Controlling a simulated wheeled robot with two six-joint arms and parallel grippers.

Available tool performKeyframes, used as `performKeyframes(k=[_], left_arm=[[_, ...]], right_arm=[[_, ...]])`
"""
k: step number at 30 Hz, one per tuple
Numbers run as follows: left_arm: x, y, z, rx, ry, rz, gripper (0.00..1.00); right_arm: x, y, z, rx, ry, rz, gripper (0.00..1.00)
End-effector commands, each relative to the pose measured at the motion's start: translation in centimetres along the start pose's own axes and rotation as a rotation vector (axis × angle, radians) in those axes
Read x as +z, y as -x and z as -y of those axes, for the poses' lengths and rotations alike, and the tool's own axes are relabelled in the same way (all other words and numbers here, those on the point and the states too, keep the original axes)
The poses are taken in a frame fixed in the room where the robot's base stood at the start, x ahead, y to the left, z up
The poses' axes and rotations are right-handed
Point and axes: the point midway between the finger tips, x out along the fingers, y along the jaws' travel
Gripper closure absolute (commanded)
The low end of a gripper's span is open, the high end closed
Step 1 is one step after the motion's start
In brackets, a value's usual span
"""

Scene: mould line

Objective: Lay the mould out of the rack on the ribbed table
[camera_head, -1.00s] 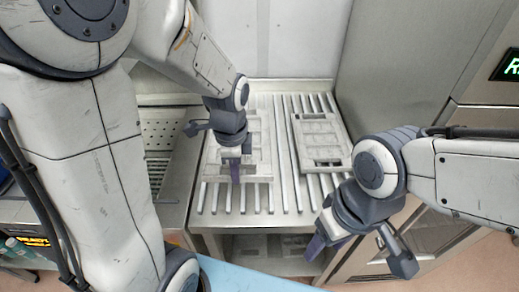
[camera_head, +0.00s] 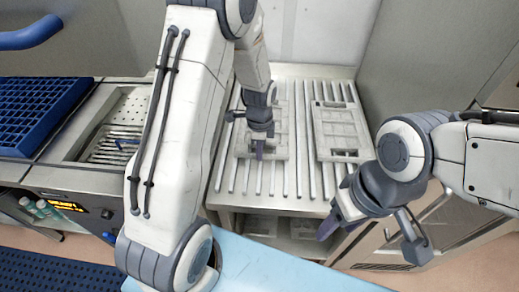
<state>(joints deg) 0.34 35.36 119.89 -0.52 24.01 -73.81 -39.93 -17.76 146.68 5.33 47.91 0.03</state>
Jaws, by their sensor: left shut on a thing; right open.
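The ribbed table (camera_head: 304,180) stands in the middle, with metal slats running front to back. A pale grey mould (camera_head: 282,130) lies flat on its left part. My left gripper (camera_head: 258,150) is over this mould and shut on its near left part; the arm hides some of it. A second pale mould (camera_head: 340,130) lies flat on the right part of the slats, apart from the first. My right gripper (camera_head: 362,225) is open and empty, in front and to the right of the ribbed table. Under the table, a lower shelf (camera_head: 300,246) holds more pale plates, partly hidden.
A blue crate (camera_head: 40,108) sits on the counter at the left, beside a sink with a perforated tray (camera_head: 128,108). A light blue surface (camera_head: 265,270) is close in front. A steel cabinet (camera_head: 425,60) bounds the right. Bare slats lie between the moulds.

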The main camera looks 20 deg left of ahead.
Motion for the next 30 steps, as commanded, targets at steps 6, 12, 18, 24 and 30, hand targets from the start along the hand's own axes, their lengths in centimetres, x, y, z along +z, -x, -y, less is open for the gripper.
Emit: performKeyframes(k=[6, 12, 18, 24, 30], left_arm=[[0.0, 0.0, 0.1, -0.003, 0.000, -0.001, 1.00], [0.0, -0.3, 0.0, -0.001, 0.000, 0.000, 0.62], [0.0, -0.3, 0.0, -0.001, 0.000, 0.000, 0.62], [0.0, 0.5, 0.1, -0.003, 0.000, -0.001, 0.62], [-0.1, 4.0, 0.2, -0.009, 0.000, -0.002, 0.62]], right_arm=[[0.0, -0.1, 0.0, 0.000, 0.000, 0.000, 0.41], [0.0, -0.2, 0.0, 0.000, 0.000, 0.000, 0.41], [0.0, -0.2, 0.0, 0.000, 0.000, 0.000, 0.41], [0.0, -0.1, 0.0, 0.000, 0.000, 0.000, 0.41], [0.0, -0.5, 0.0, 0.000, 0.000, 0.000, 0.41]])
